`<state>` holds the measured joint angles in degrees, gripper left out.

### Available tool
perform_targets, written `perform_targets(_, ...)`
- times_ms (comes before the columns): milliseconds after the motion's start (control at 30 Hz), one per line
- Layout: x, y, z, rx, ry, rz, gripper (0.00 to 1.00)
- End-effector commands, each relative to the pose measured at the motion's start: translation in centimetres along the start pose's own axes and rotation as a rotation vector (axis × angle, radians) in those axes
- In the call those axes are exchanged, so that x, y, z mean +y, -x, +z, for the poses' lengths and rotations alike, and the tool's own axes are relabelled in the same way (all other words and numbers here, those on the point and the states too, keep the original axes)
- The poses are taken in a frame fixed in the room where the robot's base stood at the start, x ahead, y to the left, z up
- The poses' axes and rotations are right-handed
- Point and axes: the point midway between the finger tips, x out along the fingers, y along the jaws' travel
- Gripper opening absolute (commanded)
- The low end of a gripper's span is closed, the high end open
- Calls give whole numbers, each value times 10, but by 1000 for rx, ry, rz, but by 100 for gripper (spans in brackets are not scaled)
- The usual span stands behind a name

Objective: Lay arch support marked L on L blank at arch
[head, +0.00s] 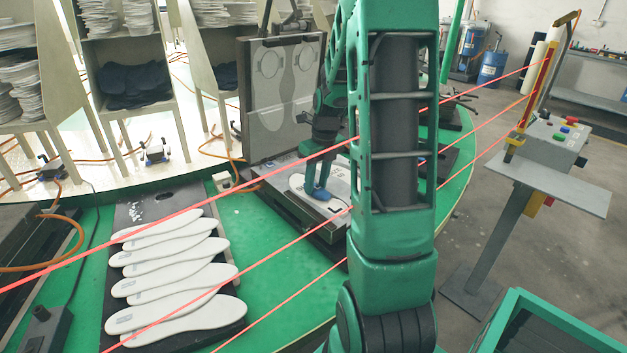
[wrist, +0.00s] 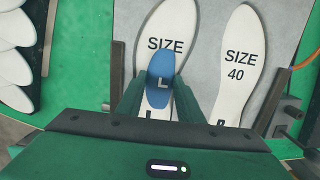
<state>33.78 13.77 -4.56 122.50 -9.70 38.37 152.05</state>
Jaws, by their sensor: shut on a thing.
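In the wrist view my gripper (wrist: 160,98) is shut on a blue arch support (wrist: 161,68) marked L. The support is over the middle of the left-hand white insole blank (wrist: 168,22), which reads SIZE and has a partly hidden L near its lower end. I cannot tell whether the support touches the blank. A second white blank (wrist: 240,60) reads SIZE 40 and lies to the right, its lower letter mostly hidden. In the head view my gripper (head: 318,190) is low over the press bed (head: 285,205), with a blank (head: 298,184) and the blue support (head: 322,194) under it.
The press's raised lid (head: 262,110) stands open behind the bed. White insoles (head: 175,265) lie on a dark tray (head: 125,215) to the left on the green table (head: 255,245). A control stand (head: 550,140) is at right.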

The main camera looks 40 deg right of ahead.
Motion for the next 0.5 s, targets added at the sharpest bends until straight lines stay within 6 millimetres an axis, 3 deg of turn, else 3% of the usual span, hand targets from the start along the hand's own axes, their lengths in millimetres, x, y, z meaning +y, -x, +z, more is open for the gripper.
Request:
perform_targets(467,2,-12,-3,13,-1,5,12)
perform_targets(500,2,-13,-3,14,-2,6,35)
